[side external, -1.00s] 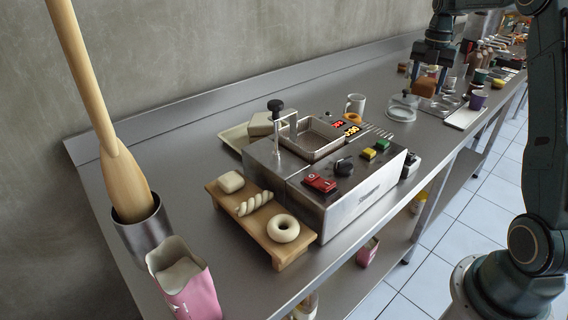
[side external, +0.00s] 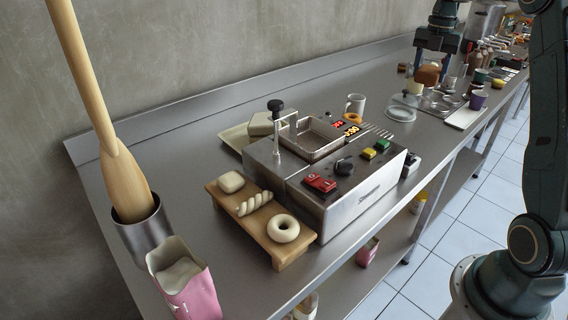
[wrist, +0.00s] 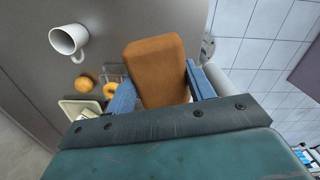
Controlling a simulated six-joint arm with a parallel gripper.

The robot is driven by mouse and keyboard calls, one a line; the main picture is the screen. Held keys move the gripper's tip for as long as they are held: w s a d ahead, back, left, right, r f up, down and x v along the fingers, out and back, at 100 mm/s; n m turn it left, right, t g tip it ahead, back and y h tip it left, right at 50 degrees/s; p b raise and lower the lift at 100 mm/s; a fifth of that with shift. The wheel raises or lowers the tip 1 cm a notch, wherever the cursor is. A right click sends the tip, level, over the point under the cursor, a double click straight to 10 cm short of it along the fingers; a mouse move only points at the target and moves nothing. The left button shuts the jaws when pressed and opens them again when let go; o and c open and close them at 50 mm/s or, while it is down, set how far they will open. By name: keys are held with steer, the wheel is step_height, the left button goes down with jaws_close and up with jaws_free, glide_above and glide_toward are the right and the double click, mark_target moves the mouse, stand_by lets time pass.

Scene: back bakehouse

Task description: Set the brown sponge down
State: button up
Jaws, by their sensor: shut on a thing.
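The brown sponge (side external: 427,75) is held between the fingers of my gripper (side external: 428,66) at the far end of the steel worktop. In the wrist view the sponge (wrist: 156,66) is a brown block with rounded edges. The blue fingers of my gripper (wrist: 160,90) press on its two sides. The sponge appears to be above the worktop. The exact gap under it cannot be told.
A white mug (wrist: 68,40), an orange fruit (wrist: 83,84) and a pale tray (wrist: 80,109) show in the wrist view. In the side view, a purple cup (side external: 477,99) stands right of my gripper. The fryer (side external: 335,180) stands nearer, with bare worktop (side external: 350,84) behind it.

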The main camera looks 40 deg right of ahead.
mark_target(432, 73)
steer(key=m, duration=0.3)
steer(key=shift+s+a+r, duration=0.2)
steer(key=shift+a+r, duration=0.05)
steer(key=shift+a, duration=0.1)
steer(key=m, duration=0.3)
steer(key=a+m, duration=0.1)
steer(key=shift+s+r, duration=0.25)
steer(key=shift+r, duration=0.05)
steer(key=m, duration=0.3)
steer(key=a+m, duration=0.1)
steer(key=shift+s+r+m, duration=0.25)
steer(key=shift+s+m, duration=0.05)
steer(key=m, duration=0.3)
steer(key=shift+s+a+r, duration=0.15)
steer(key=shift+s+a, duration=0.05)
steer(key=shift+a, duration=0.1)
steer(key=a+m, duration=0.1)
steer(key=m, duration=0.3)
steer(key=s+a+r+m, duration=0.1)
steer(key=m, duration=0.4)
steer(key=s+a+m, duration=0.1)
steer(key=m, duration=0.4)
steer(key=shift+r, duration=0.2)
